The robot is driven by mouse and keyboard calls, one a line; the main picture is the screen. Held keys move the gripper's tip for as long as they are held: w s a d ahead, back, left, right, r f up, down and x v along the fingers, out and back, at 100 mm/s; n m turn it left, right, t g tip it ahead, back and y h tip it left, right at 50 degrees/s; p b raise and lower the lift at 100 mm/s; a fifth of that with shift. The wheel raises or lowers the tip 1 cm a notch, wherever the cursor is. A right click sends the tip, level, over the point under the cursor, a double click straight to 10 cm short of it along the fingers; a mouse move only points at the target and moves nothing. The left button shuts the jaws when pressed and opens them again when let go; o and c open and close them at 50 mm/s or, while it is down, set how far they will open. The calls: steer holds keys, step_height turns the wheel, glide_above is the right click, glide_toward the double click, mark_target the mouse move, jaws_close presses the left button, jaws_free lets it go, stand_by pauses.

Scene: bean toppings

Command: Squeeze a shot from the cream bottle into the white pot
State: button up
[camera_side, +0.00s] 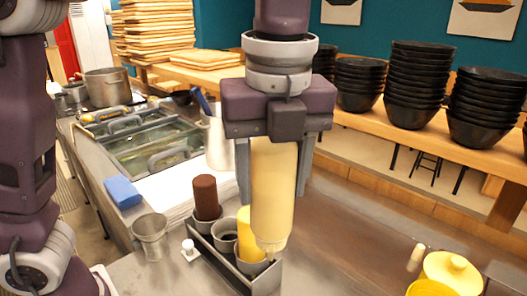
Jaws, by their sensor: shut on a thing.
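My gripper (273,188) is shut on the cream bottle (273,190), with one grey finger on each side. The bottle is upside down and nearly upright, its nozzle pointing down. In the picture, its nozzle overlaps the front end of a grey rack (228,268); I cannot tell the gap between them. A white pot-like container (216,150) stands behind and to the left of the bottle, partly hidden by the gripper. A blue-handled tool (201,102) leans in it. I cannot tell if this is the task's white pot.
The rack holds a brown bottle (206,197) and a yellow bottle (247,235). A metal cup (150,237) stands to its left. A yellow lidded pot (455,273) is at lower right. Black bowls (411,85) stand stacked behind.

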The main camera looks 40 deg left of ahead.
mark_target(270, 260)
step_height(270, 260, down, 13)
steer(key=shift+f, duration=0.15)
steer(key=shift+o, duration=0.2)
stand_by(1.7)
jaws_close()
stand_by(5.0)
